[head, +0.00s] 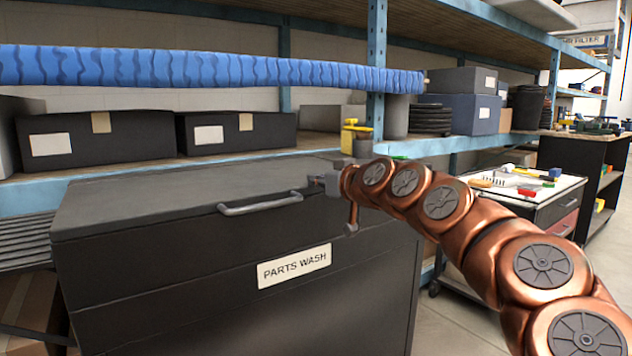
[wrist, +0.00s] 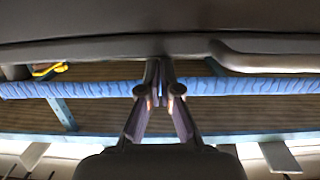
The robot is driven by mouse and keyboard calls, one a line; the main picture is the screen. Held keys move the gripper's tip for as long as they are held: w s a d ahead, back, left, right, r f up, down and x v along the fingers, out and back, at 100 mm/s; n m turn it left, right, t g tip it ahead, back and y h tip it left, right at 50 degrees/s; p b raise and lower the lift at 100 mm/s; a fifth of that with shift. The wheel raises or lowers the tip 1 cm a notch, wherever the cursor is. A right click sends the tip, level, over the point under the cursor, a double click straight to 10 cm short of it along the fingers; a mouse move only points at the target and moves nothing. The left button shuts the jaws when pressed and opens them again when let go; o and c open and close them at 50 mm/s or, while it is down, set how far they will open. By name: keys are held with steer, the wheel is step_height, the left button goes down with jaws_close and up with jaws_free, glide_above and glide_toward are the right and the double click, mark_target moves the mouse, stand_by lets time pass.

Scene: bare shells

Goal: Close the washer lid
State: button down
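The parts washer (head: 180,310) is a dark grey box with a white "PARTS WASH" label in the head view. Its lid (head: 150,195) lies flat or nearly flat on top; I cannot tell whether a small gap remains. A grey bar handle (head: 262,206) is on the lid's front. My gripper (head: 318,181) is at the lid's front edge, right of the handle in the head view. In the wrist view my gripper (wrist: 161,65) has its fingers together with nothing visible between them, close to a dark edge (wrist: 90,45); the handle (wrist: 265,60) shows beside it. Contact is unclear.
A blue shelving unit (head: 376,60) with dark bins (head: 95,140) stands behind the washer. A long blue wrapped roll (head: 200,68) runs above the lid. A tool cart (head: 540,205) stands at right. Open floor (head: 610,245) shows at far right.

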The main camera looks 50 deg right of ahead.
steer(key=f, duration=0.2)
steer(key=a+f, duration=0.1)
steer(key=shift+w+f+g+y, duration=0.1)
steer(key=shift+w+g+y, duration=0.2)
steer(key=shift+w+y, duration=0.1)
step_height(320, 180, up, 12)
steer(key=h, duration=0.1)
glide_above(309, 194)
steer(key=s, duration=0.2)
steer(key=shift+s+d+r, duration=0.1)
steer(key=shift+s+r, duration=0.05)
steer(key=shift+r, duration=0.45)
